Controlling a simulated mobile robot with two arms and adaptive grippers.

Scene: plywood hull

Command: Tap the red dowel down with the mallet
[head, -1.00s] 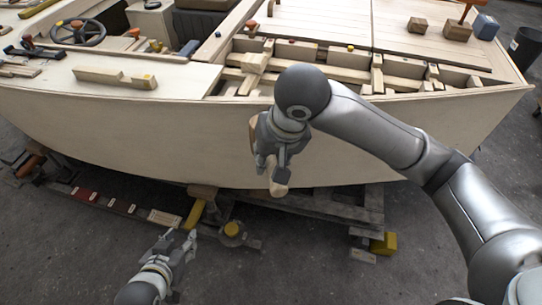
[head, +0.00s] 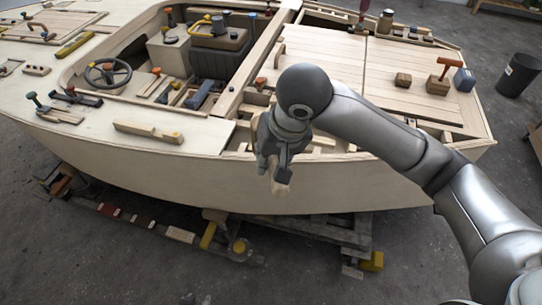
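My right gripper (head: 271,160) hangs in front of the near hull side, below the deck edge, pointing down. It is shut on a pale wooden piece that looks like the mallet (head: 281,184). One end shows below the fingers and a bit shows above them; the rest is hidden by the gripper. I cannot pick out the red dowel: the open framed deck section behind my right arm is largely covered by the arm. Only the tips of my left gripper (head: 188,298) show at the bottom edge, too little to tell its state.
The plywood hull (head: 200,180) fills the middle. On its deck are a steering wheel (head: 108,72), a wooden block (head: 148,132), an orange-topped peg (head: 260,83) and an orange T-handle (head: 445,66) on a block. A dark bin (head: 519,75) stands at right.

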